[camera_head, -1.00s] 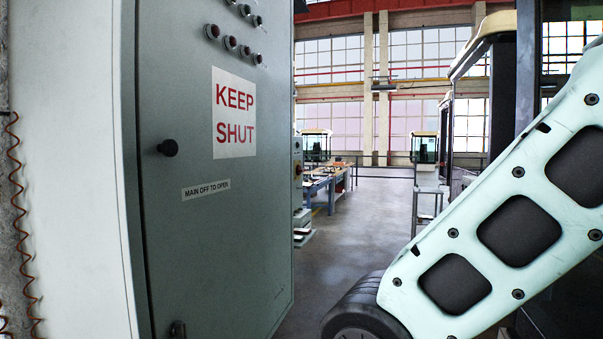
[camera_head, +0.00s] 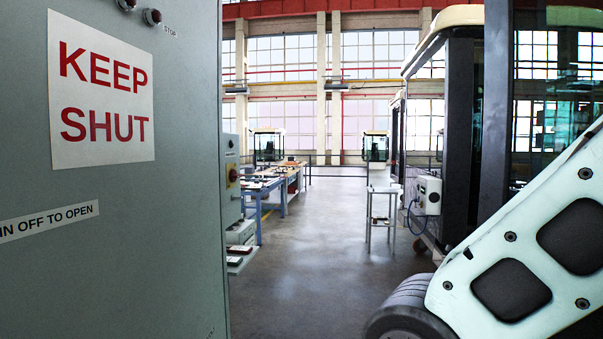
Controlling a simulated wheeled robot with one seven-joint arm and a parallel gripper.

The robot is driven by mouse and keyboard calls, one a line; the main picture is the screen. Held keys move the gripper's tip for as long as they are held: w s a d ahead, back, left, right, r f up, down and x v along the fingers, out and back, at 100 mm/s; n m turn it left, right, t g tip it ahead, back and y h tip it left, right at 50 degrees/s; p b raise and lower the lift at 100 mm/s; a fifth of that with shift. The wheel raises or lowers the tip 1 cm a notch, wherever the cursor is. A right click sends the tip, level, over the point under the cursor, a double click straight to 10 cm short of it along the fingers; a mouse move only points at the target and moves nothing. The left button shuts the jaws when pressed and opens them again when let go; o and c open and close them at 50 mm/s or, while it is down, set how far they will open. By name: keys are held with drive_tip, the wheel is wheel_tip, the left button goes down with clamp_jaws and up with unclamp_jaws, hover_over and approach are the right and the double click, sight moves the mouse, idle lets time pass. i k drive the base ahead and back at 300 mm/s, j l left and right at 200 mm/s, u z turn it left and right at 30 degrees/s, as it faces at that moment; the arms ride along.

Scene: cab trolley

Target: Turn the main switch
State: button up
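My gripper is not in view. A tall grey-green cabinet door (camera_head: 110,240) fills the left side, close to me. It carries a white sign with red letters, KEEP SHUT (camera_head: 101,90), and a label partly cut off by the left edge, ending in "OFF TO OPEN" (camera_head: 48,221). Just past its right edge, a narrower grey box (camera_head: 231,205) bears a small red knob on a yellow patch (camera_head: 232,174). This may be the main switch; I cannot tell its setting. The black door knob is out of view.
A blue workbench (camera_head: 270,205) and a grey stand (camera_head: 382,210) are farther back. A glazed cab (camera_head: 455,120) with a white box (camera_head: 428,194) stands right. The floor (camera_head: 315,235) between is clear.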

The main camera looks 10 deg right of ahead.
sight(232, 175)
drive_tip(key=i+l+z, duration=0.15)
drive_tip(key=i, duration=0.75)
drive_tip(key=i+l+z, duration=0.2)
drive_tip(key=i, duration=0.65)
